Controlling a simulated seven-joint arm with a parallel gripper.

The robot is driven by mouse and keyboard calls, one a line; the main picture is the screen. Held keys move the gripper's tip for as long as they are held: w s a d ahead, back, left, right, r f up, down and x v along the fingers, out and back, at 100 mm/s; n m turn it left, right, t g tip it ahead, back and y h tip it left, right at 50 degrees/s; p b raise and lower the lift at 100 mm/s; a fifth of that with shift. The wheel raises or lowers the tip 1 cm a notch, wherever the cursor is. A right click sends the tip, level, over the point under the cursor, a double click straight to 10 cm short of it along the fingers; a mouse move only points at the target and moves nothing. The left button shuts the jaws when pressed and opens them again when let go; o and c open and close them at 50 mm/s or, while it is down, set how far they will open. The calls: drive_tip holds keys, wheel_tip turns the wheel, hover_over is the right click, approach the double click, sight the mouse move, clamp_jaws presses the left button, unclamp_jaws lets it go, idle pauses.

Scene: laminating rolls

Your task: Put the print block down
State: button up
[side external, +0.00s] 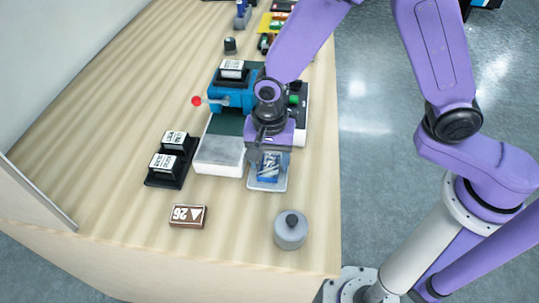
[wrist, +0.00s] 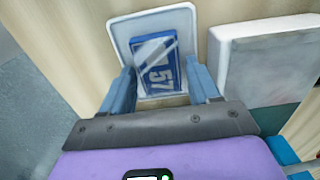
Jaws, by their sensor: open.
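A blue print block (wrist: 158,62) marked 57, with a pale diagonal band, lies flat in a shallow white tray (wrist: 122,32). In the side view the same block (side external: 269,167) shows in the tray (side external: 268,186), just below my gripper (side external: 268,150). In the wrist view my gripper (wrist: 160,72) is open, with one light blue finger on each side of the block's near part. Small gaps show between the fingers and the block. My gripper's body hides part of the tray's far side in the side view.
A white slab (side external: 219,154) stands close left of the tray, with a blue device (side external: 232,97) and its red-knobbed lever behind. The front table is mostly clear.

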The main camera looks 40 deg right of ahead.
sight(270, 163)
drive_tip(key=shift+r, duration=0.1)
wheel_tip(270, 163, up, 12)
drive_tip(key=s+d+r+n, duration=0.1)
drive_tip(key=s+d+n, duration=1.8)
drive_tip(key=d+n, duration=0.1)
drive_tip(key=shift+r+n, duration=0.15)
drive_tip(key=shift+n, duration=0.65)
idle(0.7)
